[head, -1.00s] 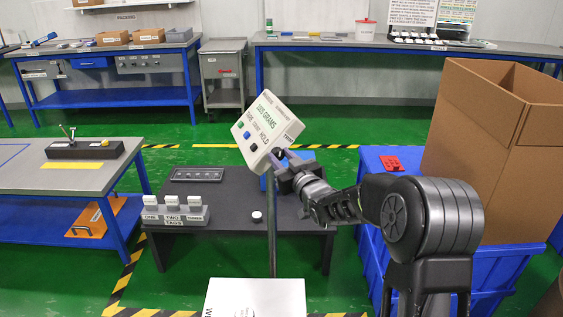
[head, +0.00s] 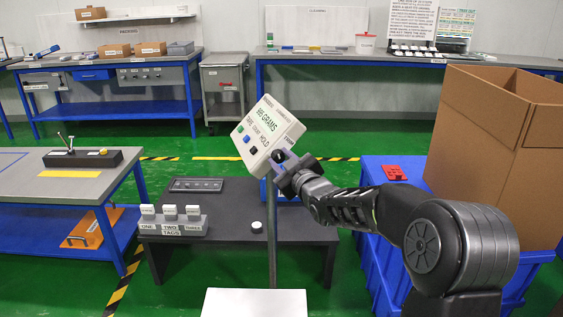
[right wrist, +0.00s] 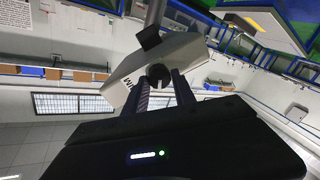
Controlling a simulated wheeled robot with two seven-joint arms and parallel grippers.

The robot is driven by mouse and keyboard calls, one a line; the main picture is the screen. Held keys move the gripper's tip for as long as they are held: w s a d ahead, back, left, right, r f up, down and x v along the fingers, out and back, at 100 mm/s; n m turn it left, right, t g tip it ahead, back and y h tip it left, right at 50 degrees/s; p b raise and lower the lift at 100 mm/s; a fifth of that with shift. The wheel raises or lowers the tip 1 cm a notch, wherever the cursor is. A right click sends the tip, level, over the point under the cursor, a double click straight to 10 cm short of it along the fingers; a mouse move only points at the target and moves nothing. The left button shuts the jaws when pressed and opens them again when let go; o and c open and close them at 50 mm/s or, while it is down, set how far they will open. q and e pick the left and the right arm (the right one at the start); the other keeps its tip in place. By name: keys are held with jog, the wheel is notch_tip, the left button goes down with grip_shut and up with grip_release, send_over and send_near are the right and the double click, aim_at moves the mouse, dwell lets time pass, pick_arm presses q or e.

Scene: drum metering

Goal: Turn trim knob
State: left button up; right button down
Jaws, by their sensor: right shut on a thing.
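The white scale display (head: 268,132) stands tilted on a grey post (head: 271,240), with a green GRAMS reading and coloured buttons on its face. My right gripper (head: 280,163) is at the display's lower right edge, shut on the trim knob. In the head view the knob is mostly hidden by the fingers. In the right wrist view the dark, round trim knob (right wrist: 158,74) sits between the two fingers of the right gripper (right wrist: 160,84), against the white housing (right wrist: 170,62). My left gripper is not in view.
A white scale platform (head: 254,303) is at the front below the post. A dark low table (head: 235,215) behind holds several tags (head: 170,215) and a small white-topped round piece (head: 256,227). A blue bin (head: 378,245) and a cardboard box (head: 490,150) stand at the right.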

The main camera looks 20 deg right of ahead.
jog(key=c, duration=1.1)
grip_release()
jog(key=shift+o, duration=0.2)
jog(key=s, duration=0.7)
jog(key=shift+s+r, duration=0.15)
jog(key=shift+s, duration=0.25)
